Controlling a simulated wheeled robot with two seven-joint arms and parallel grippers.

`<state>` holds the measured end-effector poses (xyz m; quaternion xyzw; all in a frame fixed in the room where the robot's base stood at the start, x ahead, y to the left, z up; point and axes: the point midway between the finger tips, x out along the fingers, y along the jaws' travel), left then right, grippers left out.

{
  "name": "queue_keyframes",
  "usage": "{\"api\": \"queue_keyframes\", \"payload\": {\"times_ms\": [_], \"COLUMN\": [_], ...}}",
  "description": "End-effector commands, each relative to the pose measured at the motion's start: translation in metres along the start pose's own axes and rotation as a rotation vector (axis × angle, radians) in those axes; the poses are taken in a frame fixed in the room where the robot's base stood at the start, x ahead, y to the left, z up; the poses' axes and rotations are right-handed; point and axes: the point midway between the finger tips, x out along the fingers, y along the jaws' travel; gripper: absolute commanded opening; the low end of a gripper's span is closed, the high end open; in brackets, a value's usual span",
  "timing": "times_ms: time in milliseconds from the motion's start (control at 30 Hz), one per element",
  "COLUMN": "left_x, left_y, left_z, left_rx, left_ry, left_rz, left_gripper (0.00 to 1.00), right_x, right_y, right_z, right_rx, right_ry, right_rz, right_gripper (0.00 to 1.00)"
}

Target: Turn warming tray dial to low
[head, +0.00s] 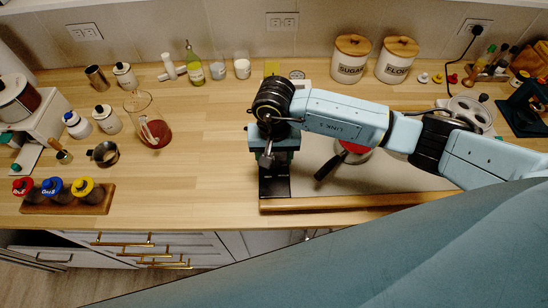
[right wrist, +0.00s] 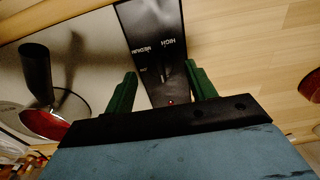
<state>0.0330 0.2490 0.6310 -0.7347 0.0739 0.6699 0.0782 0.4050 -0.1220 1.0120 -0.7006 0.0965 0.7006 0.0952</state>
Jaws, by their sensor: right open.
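The warming tray (head: 400,180) has a pale top and a wooden front edge, with a black control panel (head: 275,187) at its left end. In the right wrist view the panel (right wrist: 152,22) carries upside-down HIGH and MEDIUM marks, a smaller unreadable mark and a small red light. The dial is dark against the panel and its pointing is unclear. My right gripper (right wrist: 161,85) is open, its green fingers either side of the panel, apparently holding nothing. In the head view my right gripper (head: 267,160) is over the panel's back part. My left gripper is not in view.
A red pan (head: 353,147) with a black handle (head: 329,167) sits on the tray under my right arm. A glass jug (head: 147,122) and a small metal cup (head: 104,153) stand left. Sugar (head: 350,60) and flour canisters stand behind. Counter left of the panel is clear.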

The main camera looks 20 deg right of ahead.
Motion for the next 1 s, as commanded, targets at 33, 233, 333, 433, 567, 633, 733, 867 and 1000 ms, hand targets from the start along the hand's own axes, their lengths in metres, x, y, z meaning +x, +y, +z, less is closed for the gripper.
{"api": "queue_keyframes", "payload": {"times_ms": [33, 233, 333, 433, 567, 633, 733, 867, 1000], "left_x": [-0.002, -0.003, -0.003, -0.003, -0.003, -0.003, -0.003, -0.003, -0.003], "left_y": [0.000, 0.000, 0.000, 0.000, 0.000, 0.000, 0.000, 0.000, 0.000], "left_z": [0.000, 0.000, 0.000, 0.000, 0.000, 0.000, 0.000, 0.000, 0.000], "left_rx": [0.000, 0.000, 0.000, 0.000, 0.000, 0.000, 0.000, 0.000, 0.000], "left_ry": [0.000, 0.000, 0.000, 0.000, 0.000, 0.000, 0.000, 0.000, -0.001], "left_rz": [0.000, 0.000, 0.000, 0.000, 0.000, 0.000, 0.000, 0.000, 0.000], "left_gripper": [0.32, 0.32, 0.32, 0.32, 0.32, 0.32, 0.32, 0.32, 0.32], "right_x": [0.007, 0.024, 0.026, 0.026, 0.026, 0.026, 0.026, 0.025, 0.025], "right_y": [-0.001, -0.001, -0.001, -0.001, -0.001, -0.001, -0.001, -0.001, -0.001], "right_z": [0.001, 0.000, 0.000, 0.000, 0.000, 0.000, 0.000, 0.000, 0.000], "right_rx": [0.001, 0.000, -0.001, -0.001, -0.001, 0.000, 0.000, 0.000, 0.003], "right_ry": [-0.003, -0.001, 0.000, 0.000, 0.000, 0.000, 0.000, 0.000, 0.000], "right_rz": [0.000, -0.001, -0.002, -0.002, -0.002, -0.002, -0.002, -0.002, -0.002], "right_gripper": [0.56, 0.56, 0.56, 0.56, 0.53, 0.44, 0.31, 0.14, 0.11]}}
